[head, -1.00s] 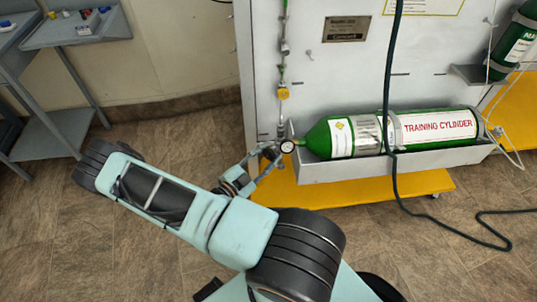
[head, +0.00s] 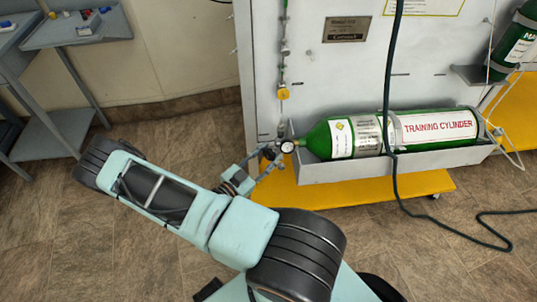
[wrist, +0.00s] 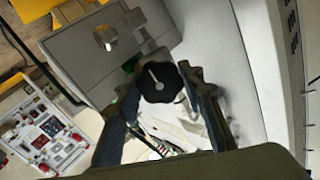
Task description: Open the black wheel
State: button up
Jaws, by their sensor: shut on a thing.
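The black wheel (wrist: 160,82) is a dark, scalloped knob with a pale line on its face. In the wrist view it sits between the two fingers of my gripper (wrist: 162,88), which is shut on it from both sides. In the head view my gripper (head: 267,160) is at the left, valve end of the green training cylinder (head: 375,135), just left of a small round gauge (head: 287,146). The wheel is too small and covered by the fingers to make out clearly in the head view.
The cylinder lies in a grey tray (head: 400,163) on a white panel (head: 340,80) above a yellow base (head: 345,192). A dark green hose (head: 390,80) hangs across the cylinder to the floor. A grey cart (head: 75,35) stands at the left, with clear floor between.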

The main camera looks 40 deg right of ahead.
jog(key=o, duration=1.2)
jog(key=s+a, duration=0.2)
jog(key=a, duration=1)
jog(key=shift+s, duration=0.15)
